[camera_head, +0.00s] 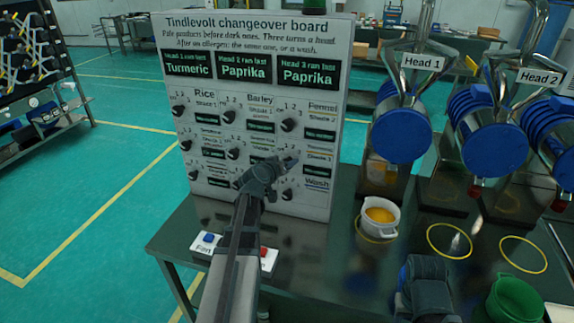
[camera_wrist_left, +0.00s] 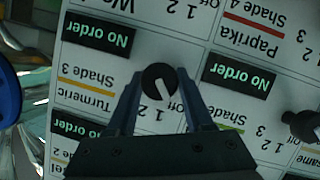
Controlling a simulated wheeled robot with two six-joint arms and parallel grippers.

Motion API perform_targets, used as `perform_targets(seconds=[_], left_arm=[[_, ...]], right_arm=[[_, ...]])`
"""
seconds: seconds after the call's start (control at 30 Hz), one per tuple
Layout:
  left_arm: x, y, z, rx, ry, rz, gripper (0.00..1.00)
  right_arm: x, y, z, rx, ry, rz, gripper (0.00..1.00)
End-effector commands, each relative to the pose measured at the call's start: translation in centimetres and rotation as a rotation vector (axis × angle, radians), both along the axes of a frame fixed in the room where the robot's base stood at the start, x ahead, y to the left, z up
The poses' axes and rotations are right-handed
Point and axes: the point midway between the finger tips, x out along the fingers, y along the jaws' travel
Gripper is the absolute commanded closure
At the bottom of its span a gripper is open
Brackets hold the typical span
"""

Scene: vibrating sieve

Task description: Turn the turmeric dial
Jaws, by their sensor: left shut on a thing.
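The changeover board (camera_head: 348,60) stands upright on the dark table, with rows of black dials. The turmeric dial (camera_wrist_left: 160,80) is a round black knob with a white pointer line, beside the label "Turmeric Shade 3" (camera_wrist_left: 85,92). My left gripper (camera_head: 290,160) reaches the right column of the board. In the left wrist view its two fingers (camera_wrist_left: 160,92) are shut on the dial, one on each side. The picture there is upside down; the pointer slants toward the "off" and "1" marks. My right gripper (camera_head: 426,285) is low at the front; its fingers cannot be made out.
A white cup (camera_head: 392,232) of orange powder stands right of the board. Blue sieve heads (camera_head: 402,138) and empty yellow rings (camera_head: 523,268) lie farther right. A green cup (camera_head: 515,300) is at bottom right. A switch plate (camera_head: 228,244) lies before the board.

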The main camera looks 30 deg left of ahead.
Motion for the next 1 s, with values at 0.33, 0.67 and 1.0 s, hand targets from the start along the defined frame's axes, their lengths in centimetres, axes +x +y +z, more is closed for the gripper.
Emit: perform_targets(seconds=[0.33, 0.67, 1.0], left_arm=[[-0.1, 0.1, -0.3, -0.224, -0.052, -0.001, 1.0], [-0.1, 0.1, -0.2, -0.323, -0.075, -0.002, 1.0], [-0.1, 0.1, -0.1, -0.337, -0.077, -0.002, 1.0]], right_arm=[[0.0, 0.0, -1.1, 0.0, 0.0, 0.0, 0.5], [0.0, 0.0, -1.5, 0.0, 0.0, 0.0, 0.5], [0.0, 0.0, -1.5, 0.0, 0.0, 0.0, 0.5]])
